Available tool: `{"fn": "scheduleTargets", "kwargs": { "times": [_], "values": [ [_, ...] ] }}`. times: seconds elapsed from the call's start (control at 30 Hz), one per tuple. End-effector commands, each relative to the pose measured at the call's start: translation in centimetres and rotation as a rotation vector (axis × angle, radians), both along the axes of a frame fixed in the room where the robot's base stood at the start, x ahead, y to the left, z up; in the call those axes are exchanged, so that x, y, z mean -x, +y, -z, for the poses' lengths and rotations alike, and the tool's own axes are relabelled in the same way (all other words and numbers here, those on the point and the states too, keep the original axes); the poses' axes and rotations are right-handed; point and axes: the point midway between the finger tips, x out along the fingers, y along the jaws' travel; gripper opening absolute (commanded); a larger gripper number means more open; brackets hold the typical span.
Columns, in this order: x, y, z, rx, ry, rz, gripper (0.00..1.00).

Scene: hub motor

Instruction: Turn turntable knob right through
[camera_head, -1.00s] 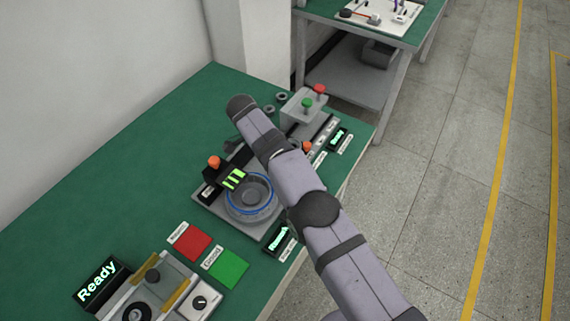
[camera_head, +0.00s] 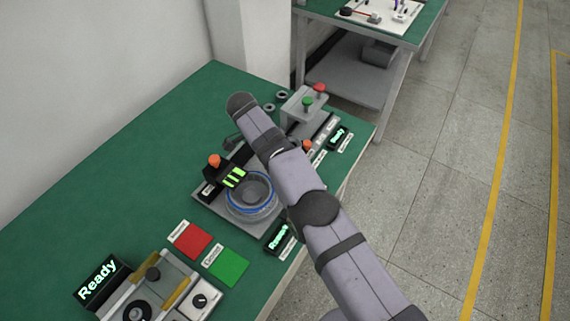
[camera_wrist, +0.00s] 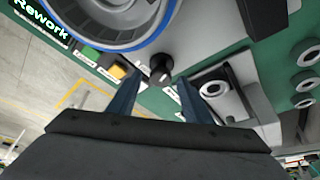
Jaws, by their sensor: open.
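The turntable (camera_head: 262,214) is a round grey unit with a blue ring on a grey plate, beside my arm in the head view. Its blue rim (camera_wrist: 150,35) also shows at the upper left of the wrist view. A black turntable knob (camera_wrist: 160,68) with a pale pointer mark stands on the light plate in the wrist view. My gripper (camera_wrist: 156,84) is open, with one blue finger to each side of the knob in the picture. I cannot tell whether they touch it. My arm hides the knob and fingertips in the head view.
A display reading "Rework" (camera_wrist: 40,15) is at the wrist view's upper left. Near the turntable are an orange button (camera_head: 214,160), a red pad (camera_head: 189,240) and a green pad (camera_head: 226,268). A grey block with red and green buttons (camera_head: 302,108) stands behind. The left bench top is clear.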

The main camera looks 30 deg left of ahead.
Motion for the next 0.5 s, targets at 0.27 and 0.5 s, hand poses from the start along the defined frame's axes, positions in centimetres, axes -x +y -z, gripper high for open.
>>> {"fn": "scheduleTargets", "kwargs": {
  "times": [0.27,0.5],
  "values": [
    [0.0,0.0,-2.8,-0.003,-0.002,0.0,0.45],
    [0.0,0.0,-6.2,-0.001,0.0,0.0,0.45]
  ]
}}
